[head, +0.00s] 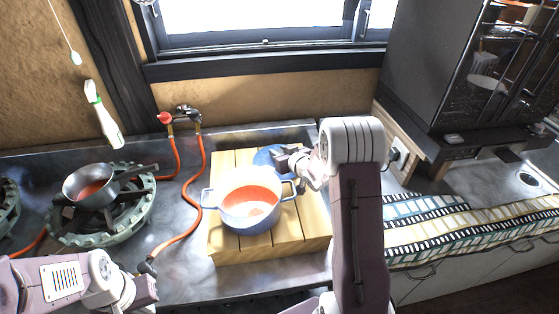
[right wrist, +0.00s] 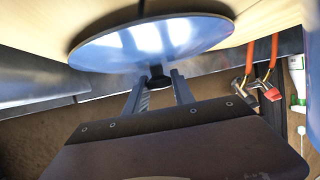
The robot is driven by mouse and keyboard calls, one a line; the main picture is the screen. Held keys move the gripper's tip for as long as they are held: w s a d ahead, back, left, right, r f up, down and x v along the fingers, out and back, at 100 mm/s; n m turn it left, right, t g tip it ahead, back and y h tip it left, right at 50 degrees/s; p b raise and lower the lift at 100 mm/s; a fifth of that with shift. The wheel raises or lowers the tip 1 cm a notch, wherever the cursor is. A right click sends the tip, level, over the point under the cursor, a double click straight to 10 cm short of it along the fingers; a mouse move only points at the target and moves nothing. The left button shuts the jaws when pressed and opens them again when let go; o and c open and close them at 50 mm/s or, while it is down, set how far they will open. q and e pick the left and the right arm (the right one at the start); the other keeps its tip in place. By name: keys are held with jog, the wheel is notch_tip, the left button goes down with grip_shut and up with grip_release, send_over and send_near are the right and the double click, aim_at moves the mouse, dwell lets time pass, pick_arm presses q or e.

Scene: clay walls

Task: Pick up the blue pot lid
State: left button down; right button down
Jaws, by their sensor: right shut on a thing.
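The blue pot lid (head: 268,155) is at the back of the wooden board, behind the pot, partly hidden by my right gripper (head: 284,160). In the right wrist view the lid (right wrist: 150,42) is a glossy blue disc with a dark knob (right wrist: 158,76). The fingers of my right gripper (right wrist: 158,86) are shut on that knob. I cannot tell whether the lid is clear of the board. The blue pot (head: 248,212) stands open on the board with orange-red contents. My left gripper (head: 148,267) is low at the left, away from the lid; its fingers do not show clearly.
The wooden board (head: 290,247) lies on the metal counter. At left, a small saucepan (head: 92,186) sits on a green burner (head: 142,208). Orange hoses (head: 188,240) run to the taps. A white-green bottle (head: 102,115) is at the back left; a dark cabinet (head: 425,75) stands at right.

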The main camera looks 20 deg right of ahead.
jog(key=shift+r, duration=0.1)
jog(key=shift+r, duration=0.4)
jog(key=r, duration=0.1)
jog(key=r+p, duration=0.1)
jog(key=r, duration=0.1)
jog(key=s+r, duration=0.1)
jog(key=shift+d+r, duration=0.15)
jog(key=shift+d, duration=0.25)
jog(key=s+d+r+p, duration=0.3)
jog(key=s+d+r, duration=0.2)
jog(key=s, duration=0.4)
jog(key=shift+r, duration=0.35)
jog(key=shift+s, duration=0.1)
